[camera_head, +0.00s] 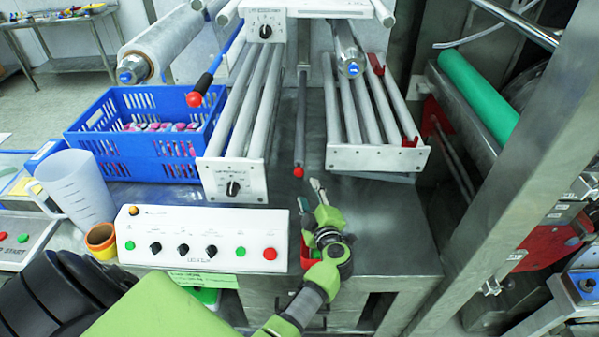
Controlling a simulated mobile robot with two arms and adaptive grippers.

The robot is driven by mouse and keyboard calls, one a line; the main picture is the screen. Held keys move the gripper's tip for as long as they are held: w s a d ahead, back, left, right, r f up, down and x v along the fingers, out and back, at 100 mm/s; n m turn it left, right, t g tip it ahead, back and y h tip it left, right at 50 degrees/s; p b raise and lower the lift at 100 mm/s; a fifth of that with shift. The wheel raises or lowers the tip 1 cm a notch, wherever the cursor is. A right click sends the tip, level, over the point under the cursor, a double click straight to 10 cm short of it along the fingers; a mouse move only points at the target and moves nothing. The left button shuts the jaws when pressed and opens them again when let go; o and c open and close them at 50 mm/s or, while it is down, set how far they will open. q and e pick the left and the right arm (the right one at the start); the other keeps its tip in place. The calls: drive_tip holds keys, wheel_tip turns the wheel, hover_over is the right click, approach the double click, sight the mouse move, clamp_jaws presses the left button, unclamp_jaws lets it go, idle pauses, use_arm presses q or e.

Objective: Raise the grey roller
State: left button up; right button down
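Several grey rollers show, and I cannot tell which one the task means. A left bank of long grey rollers (246,100) runs to a white end plate with a black knob (232,188). A right bank of grey rollers (365,104) ends at another white plate (377,158). Between them a thin dark grey rod (300,118) ends in a red ball (298,172). My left gripper (311,196) is just below and right of that ball, over the steel table, apart from the rollers. Its fingertips look spread and empty. My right gripper is not in view.
A white control box (200,228) with buttons and knobs stands in front. A blue crate (150,140) of small packs, a lever with a red ball (194,99) and a clear jug (77,187) are left. A steel post (500,160) and green roller (478,95) stand right.

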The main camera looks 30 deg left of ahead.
sight(300, 176)
use_arm(q)
drive_tip(key=b+x, duration=0.3)
drive_tip(key=x, duration=0.1)
drive_tip(key=b+x, duration=0.2)
drive_tip(key=x, duration=0.2)
drive_tip(key=b+x, duration=0.3)
drive_tip(key=x, duration=0.1)
drive_tip(key=shift+s+a+f+b, duration=0.15)
drive_tip(key=shift+a+f+b, duration=0.2)
drive_tip(key=shift+f, duration=0.1)
drive_tip(key=shift+w+a+b, duration=0.45)
drive_tip(key=shift+w, duration=0.05)
drive_tip(key=shift+r, duration=0.1)
clamp_jaws()
